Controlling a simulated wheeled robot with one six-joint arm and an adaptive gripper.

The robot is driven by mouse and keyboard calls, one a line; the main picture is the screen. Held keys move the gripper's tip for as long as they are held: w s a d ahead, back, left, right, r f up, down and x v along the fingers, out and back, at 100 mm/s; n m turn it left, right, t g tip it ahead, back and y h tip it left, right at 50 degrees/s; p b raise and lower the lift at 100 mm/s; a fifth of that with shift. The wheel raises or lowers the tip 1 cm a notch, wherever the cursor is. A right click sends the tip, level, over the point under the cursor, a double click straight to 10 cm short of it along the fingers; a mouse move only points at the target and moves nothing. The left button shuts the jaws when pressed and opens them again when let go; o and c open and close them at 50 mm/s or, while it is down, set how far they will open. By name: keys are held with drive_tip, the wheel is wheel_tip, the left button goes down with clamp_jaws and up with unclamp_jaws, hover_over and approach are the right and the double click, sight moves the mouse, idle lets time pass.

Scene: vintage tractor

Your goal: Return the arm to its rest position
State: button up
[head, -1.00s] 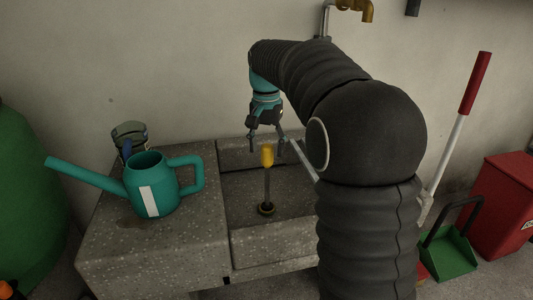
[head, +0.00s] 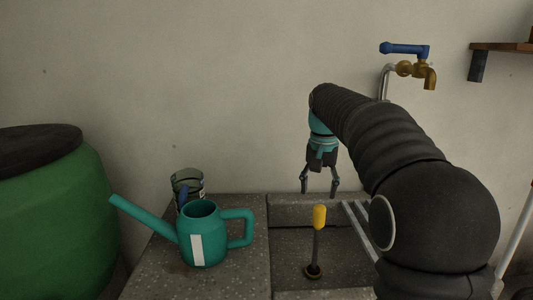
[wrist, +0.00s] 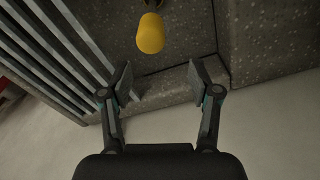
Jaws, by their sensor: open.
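My gripper (head: 320,188) hangs from my dark, sleeved arm, fingers pointing down, above the back of the stone sink (head: 290,243). Its two fingers are apart with nothing between them. In the wrist view my gripper (wrist: 160,88) also shows open and empty. A plunger-like tool with a yellow handle top (head: 319,217) stands upright in the basin, below and in front of the fingers and apart from them. The yellow top also shows in the wrist view (wrist: 150,33), beyond the fingertips. My arm hides part of the sink's right side.
A teal watering can (head: 203,238) and a dark glass jar (head: 187,182) stand on the sink's left ledge. A green barrel (head: 60,220) is at the left. A brass tap with a blue lever (head: 405,48) is on the wall, above my arm. A wooden shelf (head: 505,46) is at upper right.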

drive_tip(key=s+f+n+t, duration=0.1)
drive_tip(key=s+f, duration=0.2)
drive_tip(key=s, duration=0.7)
drive_tip(key=s+f+n+t, duration=0.1)
drive_tip(key=s+f+t, duration=0.1)
drive_tip(key=s, duration=0.9)
drive_tip(key=s+f+n+t, duration=0.1)
drive_tip(key=s+f, duration=0.2)
drive_tip(key=s, duration=0.8)
drive_tip(key=shift+d+f+n+t+p, duration=0.2)
drive_tip(key=shift+f+n+t+p, duration=0.1)
drive_tip(key=shift+n+t+p, duration=0.15)
